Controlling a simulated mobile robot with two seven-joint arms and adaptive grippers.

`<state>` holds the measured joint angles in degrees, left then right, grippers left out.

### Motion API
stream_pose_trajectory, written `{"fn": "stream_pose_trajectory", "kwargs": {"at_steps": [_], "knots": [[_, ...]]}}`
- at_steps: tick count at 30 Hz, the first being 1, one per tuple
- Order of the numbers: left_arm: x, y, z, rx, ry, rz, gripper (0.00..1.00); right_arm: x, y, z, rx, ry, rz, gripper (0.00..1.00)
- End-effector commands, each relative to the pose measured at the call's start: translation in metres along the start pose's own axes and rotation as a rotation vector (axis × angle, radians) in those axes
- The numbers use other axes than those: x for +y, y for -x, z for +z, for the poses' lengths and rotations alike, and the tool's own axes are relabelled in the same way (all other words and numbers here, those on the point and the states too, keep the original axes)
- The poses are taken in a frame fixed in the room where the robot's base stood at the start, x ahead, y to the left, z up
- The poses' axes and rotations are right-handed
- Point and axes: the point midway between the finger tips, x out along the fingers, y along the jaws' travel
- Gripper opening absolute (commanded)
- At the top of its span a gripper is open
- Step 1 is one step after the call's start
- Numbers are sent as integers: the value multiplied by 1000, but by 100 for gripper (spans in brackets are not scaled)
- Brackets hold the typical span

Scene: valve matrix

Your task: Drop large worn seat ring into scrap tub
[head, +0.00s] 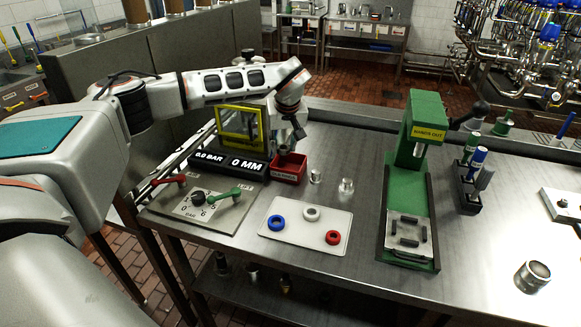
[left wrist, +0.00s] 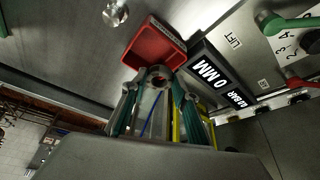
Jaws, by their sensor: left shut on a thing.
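My left gripper (head: 298,134) is above the red scrap tub (head: 289,168), near its back side. In the left wrist view its fingertips (left wrist: 159,78) are closed around a small dark ring, the worn seat ring (left wrist: 159,82), at the near edge of the red tub (left wrist: 153,46). In that view the tub's inside looks empty. In the head view the ring cannot be made out at the gripper. My right gripper is not in view.
A white tray (head: 283,234) holds a blue, a white and a red ring. A green press (head: 422,190) stands further right.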

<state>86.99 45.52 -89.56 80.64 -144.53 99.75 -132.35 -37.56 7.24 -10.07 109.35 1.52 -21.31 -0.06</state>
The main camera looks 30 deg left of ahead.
Motion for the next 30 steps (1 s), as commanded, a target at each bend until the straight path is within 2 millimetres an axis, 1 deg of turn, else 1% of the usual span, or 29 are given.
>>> {"fn": "stream_pose_trajectory", "kwargs": {"at_steps": [3,10,15,23,24,25,26,30], "knots": [[0,-14,6,-1,-2,0,14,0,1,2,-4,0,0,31],[0,-33,14,-1,0,0,14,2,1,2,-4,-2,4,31],[0,-38,15,2,0,1,14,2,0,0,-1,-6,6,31],[0,-38,15,1,0,1,14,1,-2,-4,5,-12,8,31],[0,-38,15,1,0,1,39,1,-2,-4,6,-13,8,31],[0,-38,15,1,0,1,47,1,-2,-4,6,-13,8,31],[0,-38,15,1,-1,1,48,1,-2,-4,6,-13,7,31],[0,-38,15,1,-1,1,48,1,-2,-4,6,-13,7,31]]}}
